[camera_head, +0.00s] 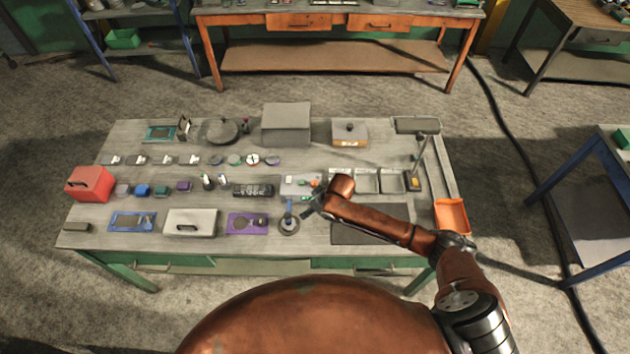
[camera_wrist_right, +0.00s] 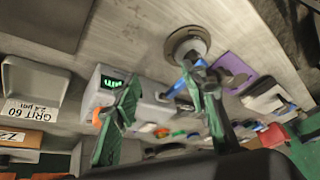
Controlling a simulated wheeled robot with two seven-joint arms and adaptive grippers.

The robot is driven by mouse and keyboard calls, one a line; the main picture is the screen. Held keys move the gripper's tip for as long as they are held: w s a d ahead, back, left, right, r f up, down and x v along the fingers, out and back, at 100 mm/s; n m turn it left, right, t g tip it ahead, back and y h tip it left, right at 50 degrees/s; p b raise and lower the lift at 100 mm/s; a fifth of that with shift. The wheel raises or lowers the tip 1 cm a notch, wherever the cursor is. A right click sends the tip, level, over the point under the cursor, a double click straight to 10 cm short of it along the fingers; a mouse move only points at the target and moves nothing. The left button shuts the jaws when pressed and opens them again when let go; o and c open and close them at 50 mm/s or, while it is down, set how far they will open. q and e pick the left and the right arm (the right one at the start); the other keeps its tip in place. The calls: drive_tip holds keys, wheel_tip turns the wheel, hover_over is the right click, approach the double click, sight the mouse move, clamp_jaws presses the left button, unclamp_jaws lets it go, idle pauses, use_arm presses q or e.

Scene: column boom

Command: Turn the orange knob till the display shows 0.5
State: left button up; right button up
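A small light grey box (camera_head: 294,181) stands near the middle of the table. In the right wrist view, this box (camera_wrist_right: 142,97) has a dark display (camera_wrist_right: 111,82) with green digits too small to read. An orange knob (camera_wrist_right: 97,116) shows beside the left finger, partly hidden by it. My right gripper (camera_head: 312,203) is just in front of the box in the head view. In the right wrist view, its two fingers (camera_wrist_right: 163,82) are apart with nothing clearly held between them. I cannot tell whether a finger touches the knob. My left gripper is not in view.
A round-based stand with a blue part (camera_head: 289,224) is close to my right gripper. Grey bins (camera_head: 367,182) lie to the right, a purple tray (camera_head: 236,226) to the left. A red box (camera_head: 89,183) and an orange bin (camera_head: 452,217) stand at the table's ends.

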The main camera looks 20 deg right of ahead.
drive_tip(key=h, duration=0.1)
approach(315, 183)
drive_tip(key=f, duration=0.1)
drive_tip(key=shift+m, duration=0.4)
drive_tip(key=shift+w+p+x, duration=0.1)
drive_tip(key=shift+p+x, duration=0.3)
drive_tip(key=shift+x, duration=1.6)
drive_tip(key=shift+w+p+x, duration=0.15)
drive_tip(key=shift+p+x, duration=0.2)
drive_tip(key=shift+x, duration=1.65)
drive_tip(key=shift+a+r, duration=0.1)
drive_tip(key=shift+r, duration=0.05)
drive_tip(key=shift+c, duration=0.3)
clamp_jaws()
